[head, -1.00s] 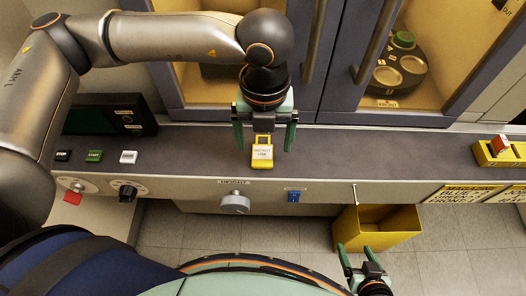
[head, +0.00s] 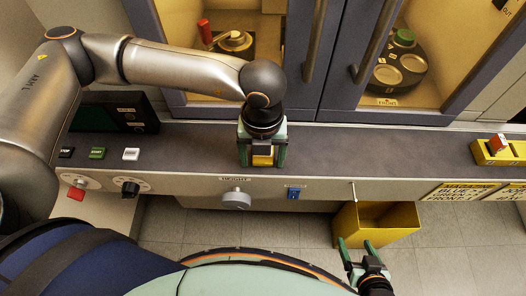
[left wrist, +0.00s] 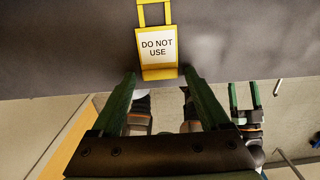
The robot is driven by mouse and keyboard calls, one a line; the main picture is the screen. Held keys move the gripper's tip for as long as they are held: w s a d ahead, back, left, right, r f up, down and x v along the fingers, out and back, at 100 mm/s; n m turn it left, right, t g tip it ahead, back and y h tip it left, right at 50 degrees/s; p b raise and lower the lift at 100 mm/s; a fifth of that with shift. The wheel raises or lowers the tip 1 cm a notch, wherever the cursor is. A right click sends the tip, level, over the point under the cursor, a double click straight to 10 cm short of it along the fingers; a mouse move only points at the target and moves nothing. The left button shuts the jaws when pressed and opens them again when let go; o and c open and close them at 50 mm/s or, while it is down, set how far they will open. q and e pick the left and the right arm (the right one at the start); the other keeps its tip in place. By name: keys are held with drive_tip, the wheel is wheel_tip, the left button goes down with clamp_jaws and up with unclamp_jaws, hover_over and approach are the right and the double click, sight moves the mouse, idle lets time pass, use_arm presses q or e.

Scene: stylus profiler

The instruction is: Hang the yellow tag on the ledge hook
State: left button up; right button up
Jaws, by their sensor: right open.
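The yellow tag (head: 262,160) lies on the dark ledge (head: 400,160). In the left wrist view the tag (left wrist: 158,52) reads "DO NOT USE" and has an open yellow loop at its top. My left gripper (head: 262,160) is over the tag, its green fingers apart on either side of it. In the left wrist view the fingertips (left wrist: 160,74) are near the tag's lower edge, with no visible grip. The ledge hook (head: 354,191) is a small pale peg on the ledge's front, right of the blue switch. My right gripper (head: 356,244) is open and empty near the yellow bin.
A yellow open bin (head: 400,238) stands below the hook. A grey knob (head: 236,200) and a blue switch (head: 293,193) sit on the ledge front. A yellow holder with a red-topped item (head: 499,148) is at the right. Cabinet doors with handles (head: 370,45) rise behind.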

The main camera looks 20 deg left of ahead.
use_arm(q)
drive_tip(key=c, duration=1.2)
drive_tip(key=shift+o, duration=0.2)
